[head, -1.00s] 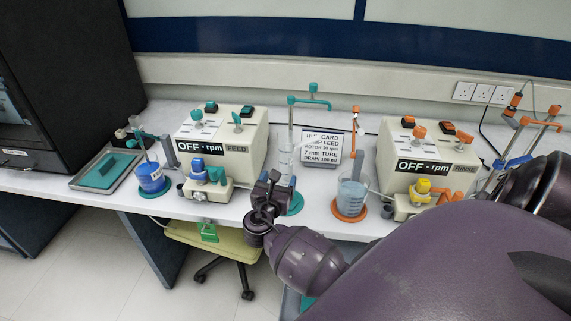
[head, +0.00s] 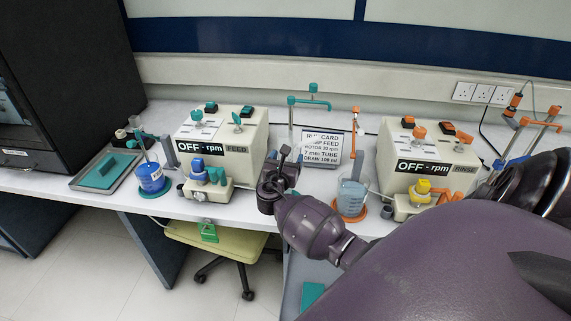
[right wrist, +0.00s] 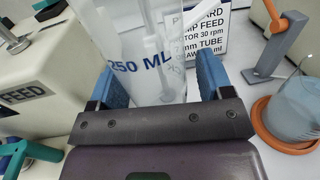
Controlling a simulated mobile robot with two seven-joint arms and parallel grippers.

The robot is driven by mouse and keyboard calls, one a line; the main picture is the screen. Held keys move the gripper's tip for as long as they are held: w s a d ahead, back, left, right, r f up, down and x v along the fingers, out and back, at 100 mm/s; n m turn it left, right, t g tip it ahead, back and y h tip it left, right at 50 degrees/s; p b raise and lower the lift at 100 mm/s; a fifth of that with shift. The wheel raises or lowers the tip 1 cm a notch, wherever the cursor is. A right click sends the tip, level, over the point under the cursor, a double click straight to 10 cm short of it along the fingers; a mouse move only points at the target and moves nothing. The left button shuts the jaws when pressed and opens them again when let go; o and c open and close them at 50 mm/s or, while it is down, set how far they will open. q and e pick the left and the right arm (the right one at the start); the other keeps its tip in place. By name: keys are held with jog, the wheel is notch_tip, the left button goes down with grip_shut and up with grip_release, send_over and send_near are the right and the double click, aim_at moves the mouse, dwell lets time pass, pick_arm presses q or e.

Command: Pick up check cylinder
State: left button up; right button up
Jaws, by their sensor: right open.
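The check cylinder (right wrist: 140,52) is a clear tall vessel marked "250 ML" in blue, seen close up in the right wrist view. It stands between the two blue fingers of my right gripper (right wrist: 158,78). The fingers are open, one on each side of it; I cannot tell whether either touches it. In the head view my right gripper (head: 278,170) is at the front edge of the bench and hides most of the cylinder and its base. My left gripper is out of view.
A feed pump (head: 222,138) stands left and a rinse pump (head: 425,160) right. A blue-filled beaker (head: 151,178) and a clear beaker (head: 351,196) stand in front. A card (head: 322,146) and teal-topped stand (head: 291,125) are behind. A tray (head: 84,182) lies far left.

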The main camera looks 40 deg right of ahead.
jog(key=shift+c, duration=0.3)
jog(key=c, duration=1.2)
